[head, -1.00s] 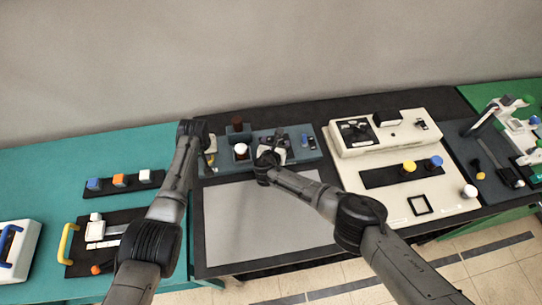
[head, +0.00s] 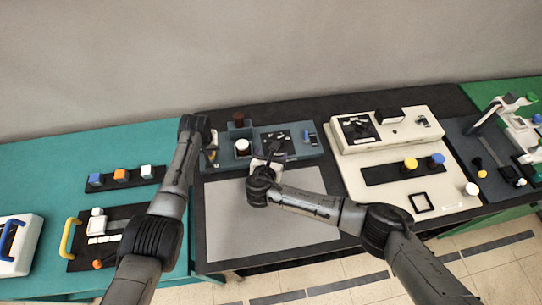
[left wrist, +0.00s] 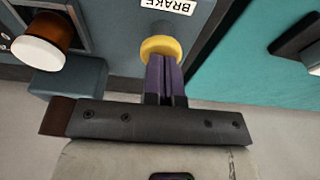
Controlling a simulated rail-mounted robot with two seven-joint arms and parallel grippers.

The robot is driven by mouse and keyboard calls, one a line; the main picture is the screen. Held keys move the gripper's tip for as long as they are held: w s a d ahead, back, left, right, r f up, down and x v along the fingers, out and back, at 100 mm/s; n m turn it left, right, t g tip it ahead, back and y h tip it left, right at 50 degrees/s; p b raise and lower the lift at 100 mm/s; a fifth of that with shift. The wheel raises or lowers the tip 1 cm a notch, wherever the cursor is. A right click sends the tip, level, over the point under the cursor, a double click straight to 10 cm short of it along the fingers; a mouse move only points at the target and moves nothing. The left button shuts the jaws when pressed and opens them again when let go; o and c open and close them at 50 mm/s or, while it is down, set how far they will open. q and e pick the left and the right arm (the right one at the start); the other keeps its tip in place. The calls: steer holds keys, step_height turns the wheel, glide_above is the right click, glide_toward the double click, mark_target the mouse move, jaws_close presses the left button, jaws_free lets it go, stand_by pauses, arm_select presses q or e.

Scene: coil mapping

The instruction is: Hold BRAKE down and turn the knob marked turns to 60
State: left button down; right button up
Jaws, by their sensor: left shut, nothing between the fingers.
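The yellow BRAKE button (left wrist: 160,48) sits on the blue-grey coil panel (left wrist: 110,30), under a white BRAKE label (left wrist: 168,5). My left gripper (left wrist: 164,66) is shut and empty, its fingertips at the button and apparently touching it. How far the button is pressed cannot be told. In the head view my left gripper (head: 212,156) is at the panel's left end. My right gripper (head: 268,160) is at the panel's front, below a black dial plate (head: 278,141); its fingers are too small to read. No knob marked turns can be read.
A round white-topped part (head: 242,146) stands on the panel between my grippers and a brown one (head: 239,119) is behind it. A grey mat (head: 235,235) lies in front. A cream console (head: 400,150) stands to the right, a teal table (head: 50,160) to the left.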

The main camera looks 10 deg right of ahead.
stand_by(0.4)
arm_select(q)
step_height(320, 180, up, 8)
stand_by(1.1)
stand_by(0.5)
